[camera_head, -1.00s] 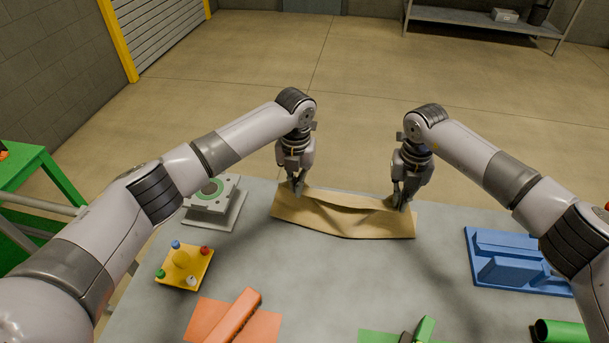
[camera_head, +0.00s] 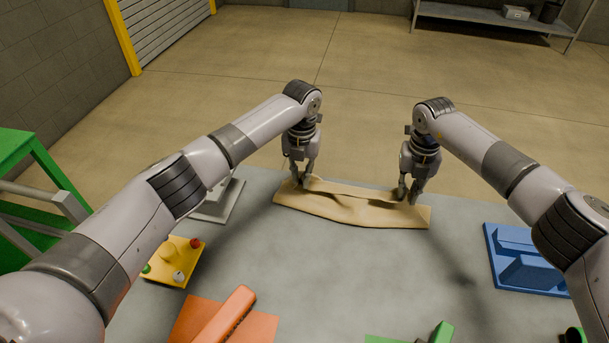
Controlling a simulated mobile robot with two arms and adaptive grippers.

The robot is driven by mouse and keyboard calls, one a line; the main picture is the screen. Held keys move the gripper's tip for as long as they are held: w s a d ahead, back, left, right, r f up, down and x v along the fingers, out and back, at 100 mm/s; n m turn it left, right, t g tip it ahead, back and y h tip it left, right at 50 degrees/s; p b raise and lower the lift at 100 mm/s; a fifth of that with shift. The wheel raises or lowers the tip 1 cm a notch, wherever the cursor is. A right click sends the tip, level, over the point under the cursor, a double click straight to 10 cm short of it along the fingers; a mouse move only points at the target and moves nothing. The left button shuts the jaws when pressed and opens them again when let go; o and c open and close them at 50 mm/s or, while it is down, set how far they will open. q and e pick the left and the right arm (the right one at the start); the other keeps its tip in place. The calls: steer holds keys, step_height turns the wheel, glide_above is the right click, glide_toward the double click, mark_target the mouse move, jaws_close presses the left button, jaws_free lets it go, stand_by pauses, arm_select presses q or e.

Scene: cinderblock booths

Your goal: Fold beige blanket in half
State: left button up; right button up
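The beige blanket (camera_head: 350,208) lies on the grey table as a wide, short, wrinkled strip, with a raised ridge of cloth along its far side. My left gripper (camera_head: 301,183) points down at the strip's far left end, its fingertips at the cloth. My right gripper (camera_head: 409,197) points down at the far side near the right end, its fingertips also at the cloth. The right corner of the blanket sticks out past it. The fingers are too small and partly overlapped by cloth to tell whether they pinch it.
The grey table (camera_head: 330,270) is bare in front of the blanket. A grey fixture (camera_head: 216,205) and a yellow block with coloured knobs (camera_head: 172,262) stand left, partly behind my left arm. An orange piece (camera_head: 228,318) lies front left, a green piece (camera_head: 440,333) at the front, a blue block (camera_head: 528,268) right.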

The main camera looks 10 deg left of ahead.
arm_select(q)
steer(key=shift+o, duration=1.1)
steer(key=shift+s+a, duration=0.1)
steer(key=shift+a, duration=0.2)
arm_select(e)
steer(key=shift+o, duration=1)
steer(key=shift+s+d+r, duration=0.1)
steer(key=shift+d, duration=0.2)
arm_select(q)
steer(key=o, duration=0.3)
steer(key=shift+a, duration=0.4)
arm_select(e)
steer(key=o, duration=0.3)
steer(key=shift+d, duration=0.4)
arm_select(q)
steer(key=shift+o, duration=1.1)
steer(key=shift+a, duration=0.25)
arm_select(e)
steer(key=shift+o, duration=1.1)
steer(key=shift+d, duration=0.25)
